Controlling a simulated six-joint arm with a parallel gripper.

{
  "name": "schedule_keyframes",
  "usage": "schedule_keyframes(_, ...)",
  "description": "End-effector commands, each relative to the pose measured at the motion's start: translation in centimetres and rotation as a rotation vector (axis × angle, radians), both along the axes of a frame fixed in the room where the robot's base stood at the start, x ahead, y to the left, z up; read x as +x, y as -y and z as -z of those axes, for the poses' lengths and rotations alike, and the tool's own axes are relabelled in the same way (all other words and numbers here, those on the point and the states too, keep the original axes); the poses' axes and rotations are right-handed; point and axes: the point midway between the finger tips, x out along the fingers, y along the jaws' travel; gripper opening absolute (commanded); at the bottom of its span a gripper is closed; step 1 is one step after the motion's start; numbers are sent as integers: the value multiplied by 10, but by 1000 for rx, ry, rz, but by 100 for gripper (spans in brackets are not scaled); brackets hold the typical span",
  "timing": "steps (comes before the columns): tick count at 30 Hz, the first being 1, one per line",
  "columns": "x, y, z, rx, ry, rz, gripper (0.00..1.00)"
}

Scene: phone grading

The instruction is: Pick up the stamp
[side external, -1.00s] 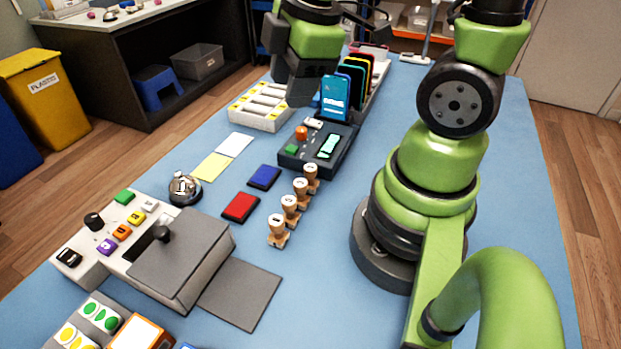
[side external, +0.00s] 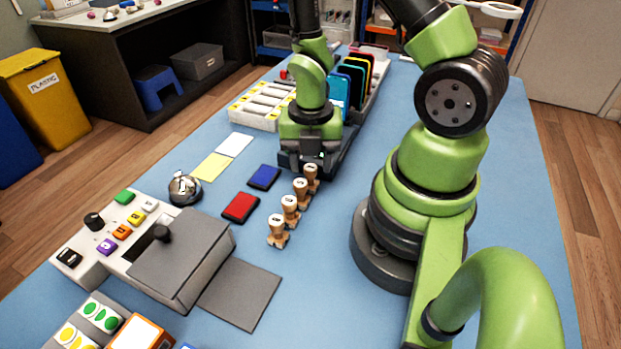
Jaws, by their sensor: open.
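Several wooden stamps with white-marked tops stand upright in a row on the blue table. The nearest stamp (side external: 278,231) is at the front of the row, followed by a second stamp (side external: 290,209) and a third stamp (side external: 301,191). The farthest stamp (side external: 311,178) is at the back, right at my gripper. My gripper (side external: 312,170) is open and points down over the far end of the row. Its fingers overlap the farthest stamp's surroundings, and I cannot tell whether they touch it.
A red ink pad (side external: 240,207) and a blue ink pad (side external: 264,177) lie left of the stamps. A bell (side external: 184,189) and a grey-lidded box (side external: 180,261) stand further left and nearer. A dark device (side external: 345,157) is partly hidden behind my gripper. Phones stand in a rack (side external: 366,97) behind.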

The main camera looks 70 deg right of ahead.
Motion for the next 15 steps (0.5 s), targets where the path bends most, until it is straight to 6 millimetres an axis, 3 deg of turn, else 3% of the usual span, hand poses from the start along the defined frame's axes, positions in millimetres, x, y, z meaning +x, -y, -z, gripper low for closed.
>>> schedule_keyframes(15,1,3,50,1,-3,3,45)
